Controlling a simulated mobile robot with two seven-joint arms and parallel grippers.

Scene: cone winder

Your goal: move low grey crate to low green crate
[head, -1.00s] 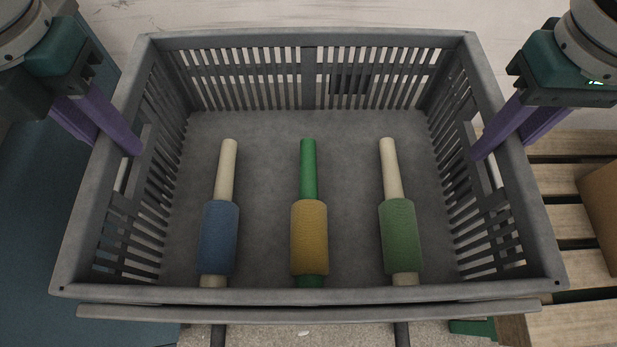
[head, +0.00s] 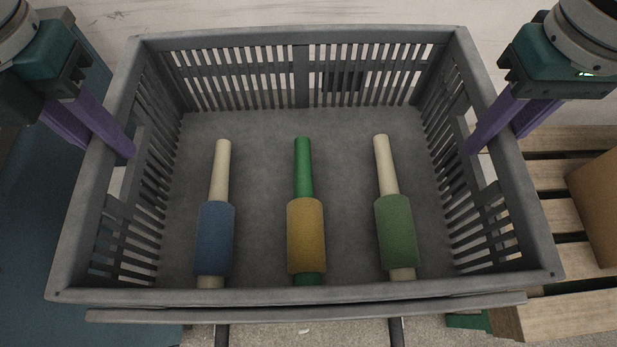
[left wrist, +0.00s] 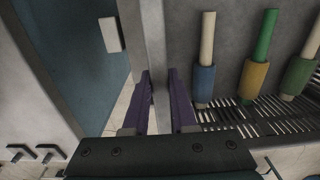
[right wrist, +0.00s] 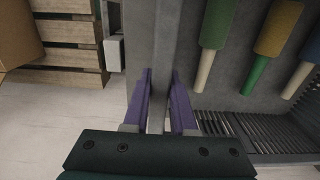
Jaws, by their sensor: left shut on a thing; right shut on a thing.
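The low grey crate (head: 300,294) fills the middle of the head view, with slatted walls. Three wound bobbins lie in it: a blue one (head: 214,240) on a cream tube, a yellow one (head: 306,236) on a green tube and a green one (head: 398,232) on a cream tube. My left gripper (head: 127,150) is shut on the crate's left wall; its purple fingers straddle the wall in the left wrist view (left wrist: 159,90). My right gripper (head: 472,146) is shut on the right wall, also seen in the right wrist view (right wrist: 160,90). I cannot make out the low green crate for certain.
A wooden pallet (head: 570,190) with a cardboard box (head: 601,200) stands at the right. A blue-green surface (head: 30,230) lies at the left. A small green piece (head: 468,320) shows below the crate's front right corner. A pale wall or floor runs behind the crate.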

